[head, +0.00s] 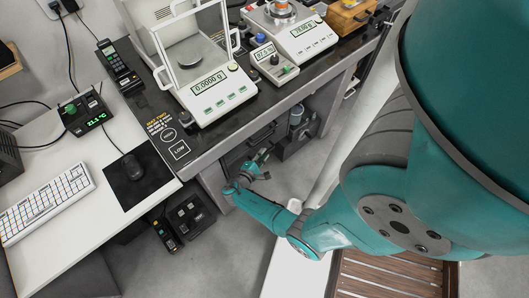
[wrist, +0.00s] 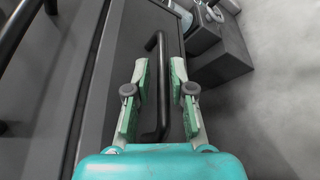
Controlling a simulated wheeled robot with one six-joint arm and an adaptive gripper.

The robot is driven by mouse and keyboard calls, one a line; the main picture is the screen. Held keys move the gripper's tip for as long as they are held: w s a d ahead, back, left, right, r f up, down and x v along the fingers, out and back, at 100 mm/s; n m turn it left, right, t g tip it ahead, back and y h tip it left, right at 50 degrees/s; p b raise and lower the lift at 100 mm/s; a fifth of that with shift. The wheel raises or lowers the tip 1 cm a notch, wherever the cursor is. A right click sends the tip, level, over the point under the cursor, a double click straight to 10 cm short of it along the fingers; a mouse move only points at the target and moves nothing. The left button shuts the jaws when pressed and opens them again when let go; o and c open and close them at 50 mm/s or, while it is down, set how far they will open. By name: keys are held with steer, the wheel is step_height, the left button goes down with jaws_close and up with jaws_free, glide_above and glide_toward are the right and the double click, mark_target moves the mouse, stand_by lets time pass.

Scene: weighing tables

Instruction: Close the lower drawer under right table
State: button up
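The wrist view shows a dark grey drawer front (wrist: 126,60) with a long black bar handle (wrist: 154,110). My gripper (wrist: 159,66) is open, with one green-padded finger on each side of this handle. I cannot tell whether the fingers touch the bar. Nothing else is between the fingers. In the head view my gripper (head: 262,156) is low under the front edge of the black-topped weighing table (head: 215,150). The drawer front is mostly hidden there by the table and my arm. How far the drawer stands out cannot be told.
Another black handle (wrist: 22,35) crosses the wrist view's upper left. A grey box-like unit (wrist: 222,58) stands right of the drawer front. Scales (head: 212,95) stand on the table. A white desk with a keyboard (head: 45,203) is at left.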

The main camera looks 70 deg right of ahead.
steer(key=v, duration=1)
steer(key=shift+d, duration=0.1)
stand_by(0.3)
